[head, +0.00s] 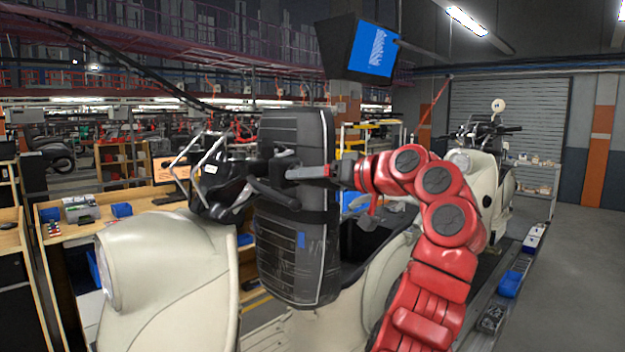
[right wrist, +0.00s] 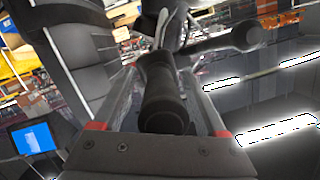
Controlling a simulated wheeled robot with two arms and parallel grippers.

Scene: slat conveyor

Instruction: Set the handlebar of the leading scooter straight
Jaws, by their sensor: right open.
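The leading cream scooter (head: 165,285) stands in the left foreground with its headlight toward the left. Its dark handlebar (head: 215,200) sits on top, with a black grip (head: 272,192) pointing right and toward me. The exact steering angle is hard to judge. My right gripper (head: 303,173) reaches in from the right at the handlebar. In the right wrist view the open fingers (right wrist: 160,105) stand on either side of a black grip (right wrist: 163,95), with room visible beside it. Another rod with a rounded end (right wrist: 235,38) shows beyond it. My left gripper is out of view.
A tall black ribbed panel (head: 297,250) rises close behind the grip. A second cream scooter (head: 485,185) stands farther back at the right. A wooden workbench (head: 150,200) with bins lies behind the leading scooter. The floor at the far right (head: 575,270) is clear.

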